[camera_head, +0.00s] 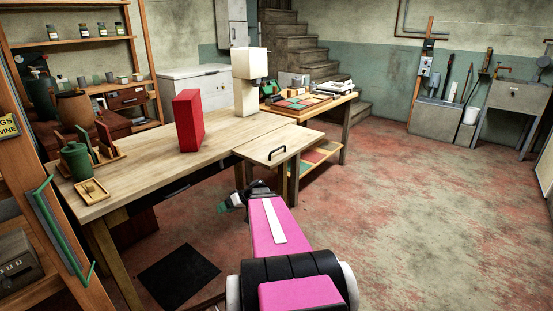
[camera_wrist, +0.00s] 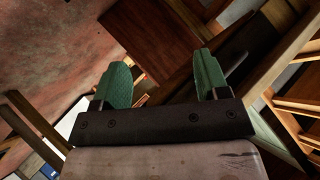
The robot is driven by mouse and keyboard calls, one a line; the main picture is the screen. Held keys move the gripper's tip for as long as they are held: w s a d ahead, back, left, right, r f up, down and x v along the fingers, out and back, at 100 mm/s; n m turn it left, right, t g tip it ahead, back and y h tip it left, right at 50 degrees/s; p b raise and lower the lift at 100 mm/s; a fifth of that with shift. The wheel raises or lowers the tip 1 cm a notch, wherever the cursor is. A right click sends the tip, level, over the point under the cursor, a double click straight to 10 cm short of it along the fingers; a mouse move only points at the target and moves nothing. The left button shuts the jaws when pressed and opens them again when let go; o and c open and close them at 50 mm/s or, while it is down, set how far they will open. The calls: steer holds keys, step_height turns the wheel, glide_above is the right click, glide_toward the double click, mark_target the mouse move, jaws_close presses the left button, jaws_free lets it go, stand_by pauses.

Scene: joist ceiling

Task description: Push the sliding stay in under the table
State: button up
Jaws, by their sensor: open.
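The long wooden table (camera_head: 150,165) stands at the left. I cannot make out the sliding stay for certain; the underside of the leaf is hidden in the head view, partly behind my arm. My gripper (camera_head: 231,203) is low in front of the table, below the height of the leaf. In the wrist view my gripper (camera_wrist: 162,82) has its green fingers wide apart with nothing between them. Wooden boards and beams (camera_wrist: 255,75) show beyond them, close to the right finger.
A red box (camera_head: 188,121) and a white lamp-like block (camera_head: 247,85) stand on the table. A side table (camera_head: 345,105) with a lower shelf stands behind the leaf. A black mat (camera_head: 178,275) lies on the floor. The floor (camera_head: 430,210) to the right is clear.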

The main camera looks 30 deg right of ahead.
steer(key=w+d+r+t+h, duration=0.1)
steer(key=d+r+t, duration=0.5)
steer(key=d, duration=1.2)
steer(key=w+d+r+t+h, duration=0.1)
steer(key=d+t+h, duration=0.1)
steer(key=d+t, duration=1.2)
steer(key=w+r+g, duration=0.1)
steer(key=w, duration=0.2)
steer(key=w+r+g, duration=0.2)
steer(key=w, duration=0.1)
steer(key=w+r+g, duration=0.1)
steer(key=w, duration=0.2)
steer(key=shift+d+r, duration=0.25)
steer(key=shift+d, duration=0.05)
jaws_close()
steer(key=w+a, duration=0.1)
steer(key=w, duration=0.3)
steer(key=w+a, duration=0.2)
steer(key=w, duration=0.2)
steer(key=w+a, duration=0.1)
steer(key=w, duration=0.3)
steer(key=shift+w+a, duration=0.15)
steer(key=shift+a, duration=0.05)
